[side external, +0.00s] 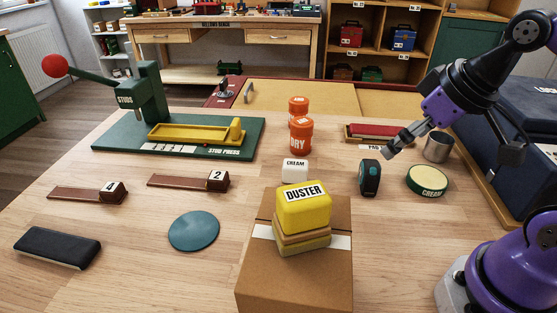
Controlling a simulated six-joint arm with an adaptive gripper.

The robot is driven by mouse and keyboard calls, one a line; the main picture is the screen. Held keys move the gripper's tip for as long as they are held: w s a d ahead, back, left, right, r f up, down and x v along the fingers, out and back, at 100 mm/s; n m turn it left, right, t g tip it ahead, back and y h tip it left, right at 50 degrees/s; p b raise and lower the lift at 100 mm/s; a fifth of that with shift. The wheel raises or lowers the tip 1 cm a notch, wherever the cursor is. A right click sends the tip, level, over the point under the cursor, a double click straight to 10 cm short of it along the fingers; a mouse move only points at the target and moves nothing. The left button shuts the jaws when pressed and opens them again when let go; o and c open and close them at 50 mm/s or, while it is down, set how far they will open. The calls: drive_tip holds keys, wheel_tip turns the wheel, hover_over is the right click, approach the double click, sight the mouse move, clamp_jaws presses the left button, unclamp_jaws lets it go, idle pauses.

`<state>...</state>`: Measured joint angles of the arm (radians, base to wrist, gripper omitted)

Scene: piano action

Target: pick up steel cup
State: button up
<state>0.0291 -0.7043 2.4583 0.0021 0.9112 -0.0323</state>
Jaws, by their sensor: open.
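The steel cup (438,147) is a small grey metal cylinder standing upright at the right side of the wooden table, behind the green and cream tin. I cannot tell the exact gap between gripper and cup. Part of my wrist passes close above the cup in the picture.
The round cream tin (427,180) is in front of the cup. A teal-black tape measure (370,177) stands below my gripper. A red block (375,133) lies behind it. A cardboard box (293,284) bears a yellow duster (303,207). A dark blue case (515,130) stands right of the cup.

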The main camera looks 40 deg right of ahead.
drive_tip(key=w+d+r+g+h, duration=0.1)
drive_tip(key=w+d+g, duration=0.1)
drive_tip(key=w+d, duration=0.5)
drive_tip(key=g, duration=0.3)
hover_over(438, 147)
drive_tip(key=w+d, duration=0.1)
drive_tip(key=d, duration=0.1)
wheel_tip(438, 147, down, 8)
drive_tip(key=r, duration=0.1)
drive_tip(key=shift+y, duration=0.4)
drive_tip(key=f, duration=0.5)
drive_tip(key=shift+s+d+f, duration=0.15)
drive_tip(key=shift+d, duration=0.1)
drive_tip(key=f, duration=0.6)
drive_tip(key=shift+d+f, duration=0.1)
drive_tip(key=shift+d, duration=0.25)
drive_tip(key=c, duration=1.1)
